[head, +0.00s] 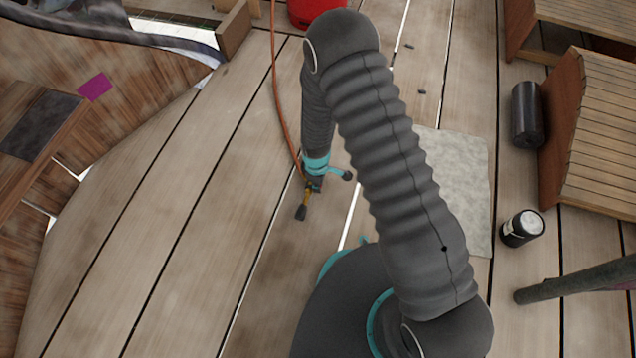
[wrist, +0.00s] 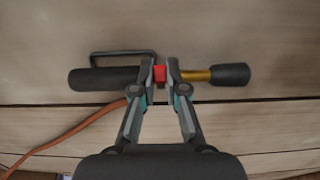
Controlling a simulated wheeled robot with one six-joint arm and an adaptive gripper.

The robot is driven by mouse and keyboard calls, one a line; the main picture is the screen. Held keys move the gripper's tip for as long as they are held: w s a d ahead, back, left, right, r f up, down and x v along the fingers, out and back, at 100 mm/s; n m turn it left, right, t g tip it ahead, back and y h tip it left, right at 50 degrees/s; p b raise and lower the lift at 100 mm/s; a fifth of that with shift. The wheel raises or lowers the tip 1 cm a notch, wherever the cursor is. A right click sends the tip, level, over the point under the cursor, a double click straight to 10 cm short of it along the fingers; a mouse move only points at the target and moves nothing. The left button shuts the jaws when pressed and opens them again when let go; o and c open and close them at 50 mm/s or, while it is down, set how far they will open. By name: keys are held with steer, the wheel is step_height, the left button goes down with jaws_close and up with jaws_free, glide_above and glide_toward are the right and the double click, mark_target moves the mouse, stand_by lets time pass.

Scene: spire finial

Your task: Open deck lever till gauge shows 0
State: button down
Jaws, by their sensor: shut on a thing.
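A torch-like tool lies on the wooden deck, with a dark handle (wrist: 98,78), a red middle part (wrist: 159,73), a brass tube (wrist: 196,76) and a black end (wrist: 231,75). A thin black bent bar (wrist: 125,54) runs along its handle; I cannot tell whether this is the lever. My gripper (wrist: 160,74) is shut on the red middle part, one finger on each side. In the head view my gripper (head: 314,182) is low over the deck, and the tool's black end (head: 300,213) shows below it. No gauge face shows in either view.
An orange hose (head: 275,85) runs along the deck from near the tool toward a red container (head: 315,12). A grey mat (head: 462,165), a black can (head: 522,228), a dark roll (head: 526,114) and wooden benches (head: 602,135) are at the right.

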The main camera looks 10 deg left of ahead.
steer(key=shift+a+r+h+p, duration=0.25)
steer(key=shift+h+p, duration=0.25)
steer(key=shift+p, duration=0.5)
steer(key=shift+a+h+p, duration=0.3)
steer(key=shift+h+p, duration=0.25)
steer(key=shift+h, duration=0.15)
steer(key=shift+w+a+f+h+b, duration=0.1)
steer(key=shift+a+f+h+b, duration=0.1)
steer(key=shift+a+h+b, duration=0.5)
steer(key=h+b, duration=0.1)
steer(key=b, duration=0.1)
steer(key=a+h+b, duration=0.1)
steer(key=h+b, duration=0.1)
steer(key=shift+f+g, duration=0.1)
steer(key=shift+g, duration=0.2)
steer(key=h, duration=0.1)
steer(key=a+h+b, duration=0.1)
steer(key=shift+w+h, duration=0.1)
steer(key=shift+h, duration=0.2)
steer(key=shift+a+h+b, duration=0.2)
steer(key=shift+a+h, duration=0.05)
steer(key=shift+h, duration=0.4)
steer(key=shift+a+h+b, duration=0.15)
steer(key=shift+a+h, duration=0.05)
steer(key=shift+h, duration=0.45)
steer(key=c, duration=1.2)
jaws_free()
